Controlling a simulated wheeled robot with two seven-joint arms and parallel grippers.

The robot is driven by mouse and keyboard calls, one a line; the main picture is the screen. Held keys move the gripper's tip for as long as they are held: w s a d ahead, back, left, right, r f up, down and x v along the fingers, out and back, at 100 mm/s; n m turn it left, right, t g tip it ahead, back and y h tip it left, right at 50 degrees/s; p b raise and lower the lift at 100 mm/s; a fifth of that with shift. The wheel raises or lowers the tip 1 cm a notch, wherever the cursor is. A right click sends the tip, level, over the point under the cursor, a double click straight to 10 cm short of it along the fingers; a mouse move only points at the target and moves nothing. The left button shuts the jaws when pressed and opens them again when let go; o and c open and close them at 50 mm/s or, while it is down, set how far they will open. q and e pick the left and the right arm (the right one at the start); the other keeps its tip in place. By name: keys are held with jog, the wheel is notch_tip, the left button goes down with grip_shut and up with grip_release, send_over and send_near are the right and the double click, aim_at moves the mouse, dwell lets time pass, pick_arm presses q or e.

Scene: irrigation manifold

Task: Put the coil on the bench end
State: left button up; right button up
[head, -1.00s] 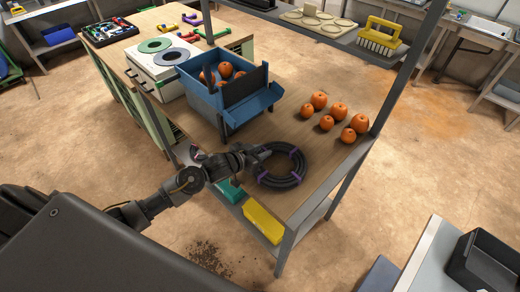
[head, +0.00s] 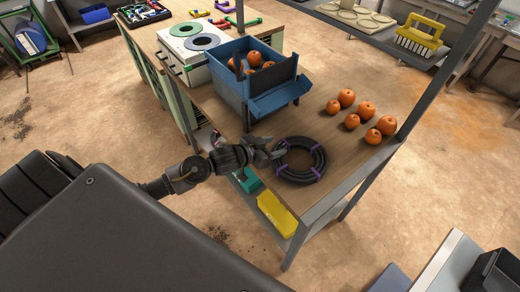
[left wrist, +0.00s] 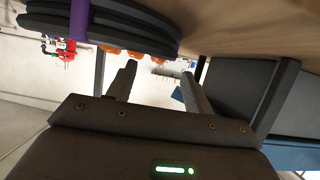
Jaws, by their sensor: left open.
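The coil (head: 322,160) is black tubing with purple ties. It lies flat on the near end of the wooden bench (head: 345,165), between the blue bin and the bench's front edge. My left gripper (head: 279,149) is open and empty at the coil's left side. In the left wrist view the open fingers (left wrist: 158,80) point past the coil (left wrist: 105,25), which shows at the upper left, apart from them. My right gripper is not in view.
A blue bin (head: 233,88) with oranges stands behind the coil. Several loose oranges (head: 352,121) lie to its right, near a grey post (head: 430,75). A yellow bin (head: 277,213) sits on the shelf below.

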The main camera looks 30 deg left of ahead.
pick_arm(q)
jog(key=v, duration=0.7)
jog(key=shift+s+r+b, duration=0.15)
jog(key=shift+s+b, duration=0.05)
jog(key=shift+b, duration=0.2)
